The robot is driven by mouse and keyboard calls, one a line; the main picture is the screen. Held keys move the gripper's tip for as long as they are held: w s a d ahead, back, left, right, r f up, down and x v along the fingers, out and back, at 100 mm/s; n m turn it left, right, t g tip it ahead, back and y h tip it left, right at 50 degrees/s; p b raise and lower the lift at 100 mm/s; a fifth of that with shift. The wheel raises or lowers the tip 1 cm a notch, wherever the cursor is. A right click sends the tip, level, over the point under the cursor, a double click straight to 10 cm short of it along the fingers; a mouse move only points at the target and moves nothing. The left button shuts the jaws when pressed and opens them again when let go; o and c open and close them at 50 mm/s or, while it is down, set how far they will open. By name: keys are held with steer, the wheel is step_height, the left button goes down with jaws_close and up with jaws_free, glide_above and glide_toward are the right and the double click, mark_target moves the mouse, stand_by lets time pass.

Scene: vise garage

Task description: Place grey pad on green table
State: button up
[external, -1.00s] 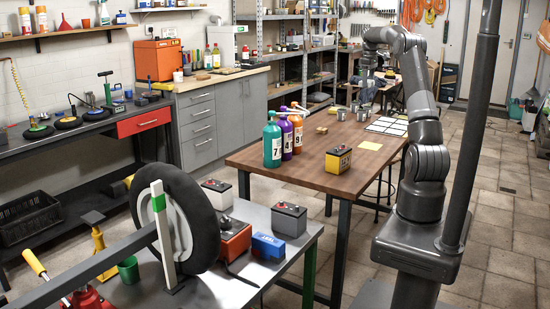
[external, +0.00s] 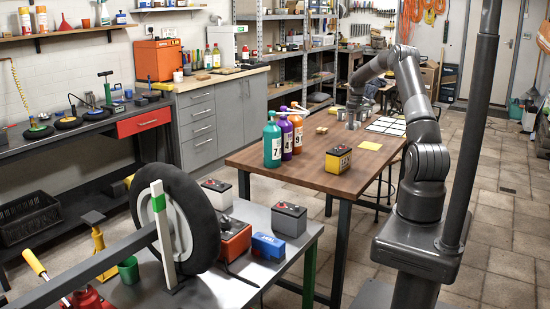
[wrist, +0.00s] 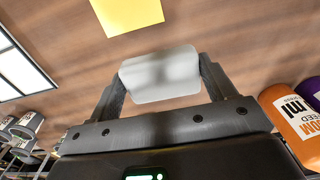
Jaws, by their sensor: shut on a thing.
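A light grey pad (wrist: 160,76) with rounded corners sits between the two fingers of my gripper (wrist: 160,78) in the wrist view. The fingers are shut on its two ends. In the external view my gripper (external: 352,122) is low over the far part of the brown wooden table (external: 290,172), near metal cups; the pad is too small to make out there. I see no table with a green top. The grey-topped table (external: 235,292) in front has a green leg (external: 310,272).
Three bottles stand on the wooden table, including the orange one (wrist: 298,122). A yellow-black battery (external: 338,158), a yellow sheet (wrist: 127,12) and a white grid panel (external: 386,125) are there too. The front table carries a wheel (external: 180,215), batteries and a blue box (external: 268,245).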

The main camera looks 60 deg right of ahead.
steer(key=w+f, duration=0.1)
steer(key=w, duration=0.1)
steer(key=w+a+f, duration=0.1)
steer(key=w, duration=0.1)
steer(key=w+a+f, duration=0.1)
steer(key=w+f, duration=0.1)
steer(key=shift+w+f, duration=0.1)
steer(key=shift+w, duration=0.2)
steer(key=shift+f, duration=2)
steer(key=o, duration=1)
steer(key=shift+f, duration=0.15)
